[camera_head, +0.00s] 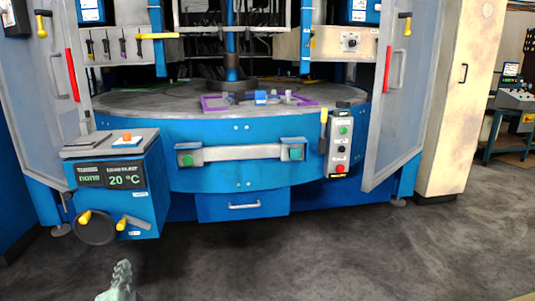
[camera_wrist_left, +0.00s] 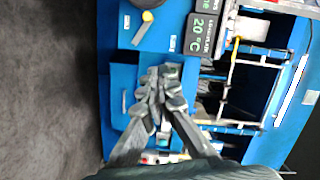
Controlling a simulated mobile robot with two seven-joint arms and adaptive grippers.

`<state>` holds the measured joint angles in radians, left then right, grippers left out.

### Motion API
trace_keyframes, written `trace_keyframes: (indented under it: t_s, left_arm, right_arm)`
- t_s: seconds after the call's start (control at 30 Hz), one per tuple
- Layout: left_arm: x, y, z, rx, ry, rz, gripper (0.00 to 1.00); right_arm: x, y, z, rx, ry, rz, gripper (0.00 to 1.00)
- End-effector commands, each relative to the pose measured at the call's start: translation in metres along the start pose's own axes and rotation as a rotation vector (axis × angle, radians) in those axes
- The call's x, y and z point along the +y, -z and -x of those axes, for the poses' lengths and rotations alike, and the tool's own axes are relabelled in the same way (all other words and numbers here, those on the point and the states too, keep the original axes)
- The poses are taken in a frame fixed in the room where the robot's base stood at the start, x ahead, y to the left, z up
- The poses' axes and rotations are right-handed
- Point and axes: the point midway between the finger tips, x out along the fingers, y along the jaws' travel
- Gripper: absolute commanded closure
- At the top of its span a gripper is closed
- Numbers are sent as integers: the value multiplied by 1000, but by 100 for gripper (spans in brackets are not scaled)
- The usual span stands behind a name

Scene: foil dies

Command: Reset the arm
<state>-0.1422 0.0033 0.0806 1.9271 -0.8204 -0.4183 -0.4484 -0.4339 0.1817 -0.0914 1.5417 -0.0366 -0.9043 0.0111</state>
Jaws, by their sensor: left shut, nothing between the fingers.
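My left gripper (camera_head: 122,268) shows at the bottom left of the head view, low in front of the machine and over the dark floor. Its grey fingers are together and hold nothing. In the left wrist view the fingers (camera_wrist_left: 162,82) meet in front of a blue machine panel, with no object between them. I cannot tell from this view how far the panel is from the fingertips. My right gripper is in neither view.
A blue machine (camera_head: 215,150) with a round table fills the back, its side doors open. A blue control box (camera_head: 120,190) reading 20 °C stands at the left, with a yellow-handled wheel. A drawer (camera_head: 243,205) sits below the table. The floor (camera_head: 290,260) in front is clear.

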Motion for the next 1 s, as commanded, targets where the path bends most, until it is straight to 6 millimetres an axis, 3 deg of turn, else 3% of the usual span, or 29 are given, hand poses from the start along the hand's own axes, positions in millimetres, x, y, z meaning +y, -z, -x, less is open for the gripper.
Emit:
trace_keyframes:
  t_s: [0.03, 0.3, 0.73, 0.77, 0.8, 1.0]
  left_arm:
    - [-12, -10, -6, 7, 22, -49, 100]
    - [-56, -37, -24, 47, 91, -245, 100]
    - [-137, -61, -49, 109, 202, -556, 100]
    - [-136, -64, -50, 109, 196, -563, 100]
    - [-117, -74, -50, 93, 150, -521, 100]
    - [-55, -117, -48, 15, -13, -388, 100]
  right_arm:
    - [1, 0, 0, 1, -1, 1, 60]
    - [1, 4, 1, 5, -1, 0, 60]
    - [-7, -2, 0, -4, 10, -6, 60]
    - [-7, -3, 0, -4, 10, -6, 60]
    - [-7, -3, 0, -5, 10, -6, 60]
    - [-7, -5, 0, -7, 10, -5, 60]
